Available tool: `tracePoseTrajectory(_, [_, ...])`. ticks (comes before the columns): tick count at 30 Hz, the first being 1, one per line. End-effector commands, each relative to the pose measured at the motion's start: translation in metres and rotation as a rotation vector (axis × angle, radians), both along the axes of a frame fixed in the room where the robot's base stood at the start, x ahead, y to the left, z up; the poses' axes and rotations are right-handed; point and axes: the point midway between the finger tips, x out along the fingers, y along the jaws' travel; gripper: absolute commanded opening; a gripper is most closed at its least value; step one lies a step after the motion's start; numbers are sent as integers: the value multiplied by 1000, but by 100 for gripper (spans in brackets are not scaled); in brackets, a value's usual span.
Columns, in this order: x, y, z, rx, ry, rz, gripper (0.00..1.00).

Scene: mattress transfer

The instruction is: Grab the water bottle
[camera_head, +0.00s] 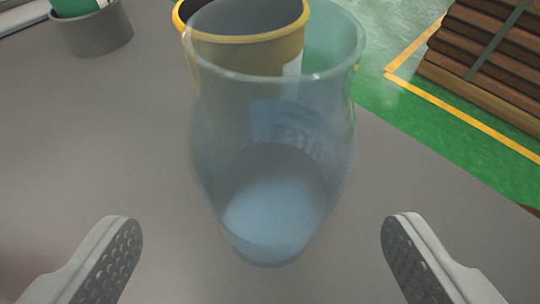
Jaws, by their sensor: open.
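A clear, bluish see-through vessel (275,190), which looks like the water bottle, stands upright on a grey table (120,150). Its wide open rim is at the top of the view and its rounded base is in the middle. My gripper (262,262) is open and empty. Its two fingers with dimpled pads show at the lower left and lower right, one on each side of the vessel's lower part. Neither finger touches it.
A yellow container (250,50) with a dark inside stands behind the vessel, partly seen through it. A grey pot (95,32) holding something green is at the upper left. The table edge runs at the right, with green floor (410,125) and stacked brown planks (490,60) beyond.

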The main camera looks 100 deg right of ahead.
Motion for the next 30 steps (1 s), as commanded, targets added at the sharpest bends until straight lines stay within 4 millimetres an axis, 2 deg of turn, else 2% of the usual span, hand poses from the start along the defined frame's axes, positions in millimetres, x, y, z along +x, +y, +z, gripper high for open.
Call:
tracePoseTrajectory(12, [-9, -38, -27, 0, 2, -1, 85])
tracePoseTrajectory(20, [-9, -41, -29, 1, 1, 0, 85])
tracePoseTrajectory(28, [-9, -40, -29, 1, 2, 0, 32])
tracePoseTrajectory(30, [-9, -40, -29, 1, 2, 0, 31])
